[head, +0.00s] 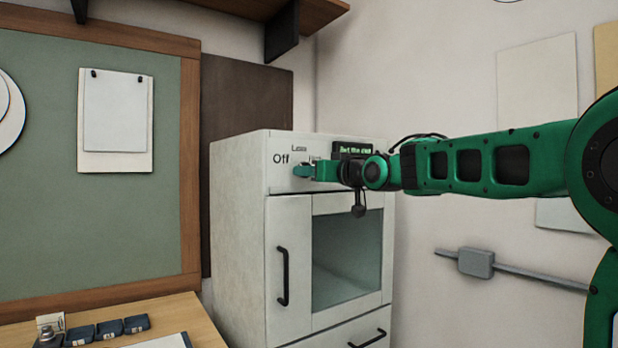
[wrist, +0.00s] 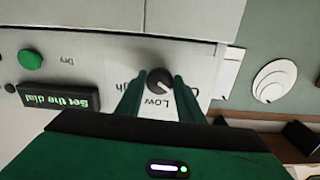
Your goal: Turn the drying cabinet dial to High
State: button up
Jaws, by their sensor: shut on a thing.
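The white drying cabinet (head: 240,200) stands in the corner in the head view. Its dark round dial (wrist: 159,79) shows in the wrist view, between the tips of my green gripper (wrist: 157,82). The gripper is shut on the dial. The labels around the dial appear upside down: Low, a partly covered "gh" and a partly covered "O". A pale mark on the dial seems to face the lower right, between Low and the "O"; the exact setting is hard to tell. In the head view my gripper (head: 304,171) reaches the top panel from the right and hides the dial.
A lit display (wrist: 58,101) reads "Set the dial", with a green button (wrist: 30,60) near it. The cabinet has a door with a black handle (head: 283,276) and a drawer below. A wooden desk (head: 205,325) with small dark blocks is at the lower left.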

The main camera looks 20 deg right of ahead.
jog(key=m, duration=2.3)
jog(key=shift+d, duration=0.15)
jog(key=shift+f+m, duration=0.15)
jog(key=shift+m, duration=0.25)
jog(key=o, duration=1.1)
jog(key=shift+w, duration=0.1)
jog(key=shift+c, duration=0.2)
jog(key=shift+r, duration=0.2)
jog(key=v, duration=1)
jog(key=shift+s, duration=0.4)
